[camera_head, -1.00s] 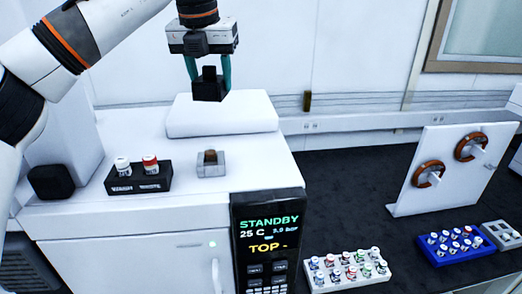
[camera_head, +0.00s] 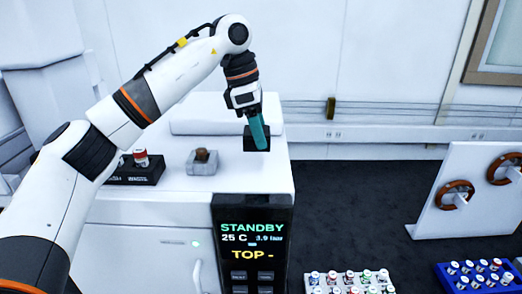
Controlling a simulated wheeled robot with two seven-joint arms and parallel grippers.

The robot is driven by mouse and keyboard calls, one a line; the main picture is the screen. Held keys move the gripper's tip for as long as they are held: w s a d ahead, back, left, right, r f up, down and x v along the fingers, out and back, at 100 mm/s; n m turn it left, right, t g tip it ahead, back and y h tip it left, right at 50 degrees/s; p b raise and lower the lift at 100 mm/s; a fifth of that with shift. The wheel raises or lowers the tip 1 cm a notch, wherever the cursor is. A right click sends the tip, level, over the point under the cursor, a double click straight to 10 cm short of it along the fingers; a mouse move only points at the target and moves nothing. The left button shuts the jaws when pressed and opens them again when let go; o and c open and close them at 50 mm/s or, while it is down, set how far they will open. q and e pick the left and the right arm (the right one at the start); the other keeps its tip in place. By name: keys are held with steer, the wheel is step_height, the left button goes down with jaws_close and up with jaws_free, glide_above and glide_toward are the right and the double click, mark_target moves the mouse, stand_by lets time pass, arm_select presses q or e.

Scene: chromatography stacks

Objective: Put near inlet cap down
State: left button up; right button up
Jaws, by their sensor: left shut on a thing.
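My left gripper (camera_head: 257,132), with teal fingers, is shut on a small black block-like cap (camera_head: 249,139). It holds the cap above the right part of the white instrument's top (camera_head: 226,180), to the right of the small grey inlet block. The fingers partly hide the cap, and its height over the surface is hard to judge. The grey inlet block (camera_head: 202,162) with a brown round top (camera_head: 202,154) is uncovered on the instrument top. My right gripper is not in view.
A black vial rack (camera_head: 140,174) with a red-capped vial (camera_head: 141,157) stands left of the inlet, partly behind my arm. The instrument's display panel (camera_head: 252,243) reads STANDBY. Vial trays (camera_head: 350,285) and a white stand with brown rings (camera_head: 466,190) are at right.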

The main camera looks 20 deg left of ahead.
arm_select(q)
steer(key=shift+a+f, duration=0.1)
steer(key=shift+f, duration=0.65)
steer(key=p+x, duration=0.1)
steer(key=x, duration=0.2)
steer(key=shift+s+a, duration=0.15)
steer(key=shift+a, duration=0.05)
steer(key=shift+a+f, duration=0.1)
steer(key=shift+f, duration=0.2)
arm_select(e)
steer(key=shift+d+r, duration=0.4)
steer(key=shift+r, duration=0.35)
arm_select(q)
steer(key=shift+f, duration=0.1)
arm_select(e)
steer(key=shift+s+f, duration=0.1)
arm_select(q)
steer(key=o, duration=1)
steer(key=shift+c, duration=0.2)
